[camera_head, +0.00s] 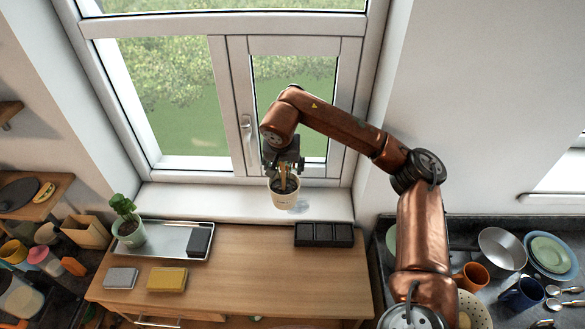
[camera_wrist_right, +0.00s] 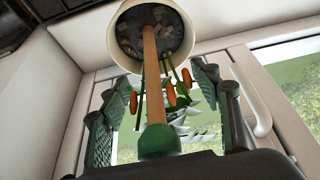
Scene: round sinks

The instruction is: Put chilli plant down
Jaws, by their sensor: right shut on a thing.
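The chilli plant sits in a cream pot (camera_head: 284,198) hanging from my right gripper (camera_head: 284,163) in the head view. The pot appears upright, in front of the white windowsill (camera_head: 235,203); whether its base touches the sill cannot be told. In the right wrist view the pot (camera_wrist_right: 150,32) is at the top, with dark soil, a wooden stake (camera_wrist_right: 150,75) and several orange chillies (camera_wrist_right: 170,95). The gripper's green finger pads stand on both sides of the stake and stems, shut on the plant; the exact contact is unclear. My left gripper is not in view.
The wooden table (camera_head: 240,265) stands below the sill. On it are a metal tray (camera_head: 172,250) with another potted plant (camera_head: 128,222), a black box (camera_head: 323,235), and grey (camera_head: 121,278) and yellow (camera_head: 167,279) blocks. The window handle (camera_head: 246,127) is near the arm.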

